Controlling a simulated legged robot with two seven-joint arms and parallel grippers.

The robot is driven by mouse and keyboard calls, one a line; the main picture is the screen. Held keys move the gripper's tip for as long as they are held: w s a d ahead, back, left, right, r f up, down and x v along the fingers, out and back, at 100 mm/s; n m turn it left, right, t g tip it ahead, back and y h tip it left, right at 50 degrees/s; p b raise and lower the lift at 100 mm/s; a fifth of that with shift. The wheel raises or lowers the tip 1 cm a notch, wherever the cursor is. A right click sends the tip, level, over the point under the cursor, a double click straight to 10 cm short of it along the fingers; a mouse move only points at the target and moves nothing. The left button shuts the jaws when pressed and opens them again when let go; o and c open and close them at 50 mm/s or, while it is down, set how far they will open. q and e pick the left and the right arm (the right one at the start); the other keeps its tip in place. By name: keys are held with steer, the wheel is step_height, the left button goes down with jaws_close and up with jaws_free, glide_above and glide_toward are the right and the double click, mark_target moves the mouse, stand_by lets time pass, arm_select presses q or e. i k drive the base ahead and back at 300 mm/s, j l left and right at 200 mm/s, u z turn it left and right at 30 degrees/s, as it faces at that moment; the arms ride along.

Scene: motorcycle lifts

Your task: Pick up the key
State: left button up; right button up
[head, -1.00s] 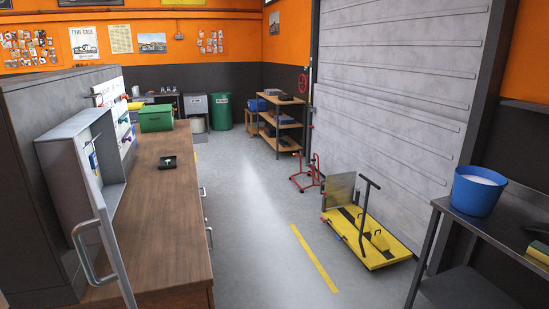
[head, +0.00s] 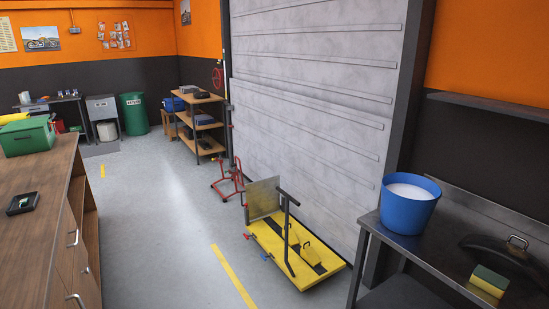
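I cannot make out a key for certain in the head view. A small black tray (head: 22,203) lies on the wooden workbench (head: 40,180) at the left edge, with something small and greenish in it, too small to identify. The open grey cabinet seen earlier is out of view. Neither of my grippers shows in the head view.
A green toolbox (head: 27,136) sits on the bench's far end. A yellow lift platform (head: 295,250) stands on the floor at centre right. A metal table (head: 450,250) at right holds a blue bucket (head: 408,212) and a sponge (head: 489,281). The grey floor between is clear.

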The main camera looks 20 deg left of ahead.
mark_target(24, 201)
steer(key=i+j+u, duration=0.1)
steer(key=i+u, duration=0.65)
steer(key=i+l+u, duration=0.25)
steer(key=i+u, duration=0.15)
steer(key=i+j+u, duration=0.1)
steer(key=i, duration=0.45)
steer(key=i+u, duration=0.1)
steer(key=i, duration=0.5)
steer(key=i+u, duration=0.1)
steer(key=i, duration=0.45)
steer(key=i+u, duration=0.1)
steer(key=i, duration=0.45)
steer(key=i+l+u, duration=0.1)
steer(key=i, duration=0.5)
steer(key=i+l+u, duration=0.1)
steer(key=i, duration=0.45)
steer(key=i+l+u, duration=0.1)
steer(key=i, duration=0.45)
steer(key=i+l+u, duration=0.1)
steer(key=i+l, duration=0.2)
steer(key=i, duration=0.25)
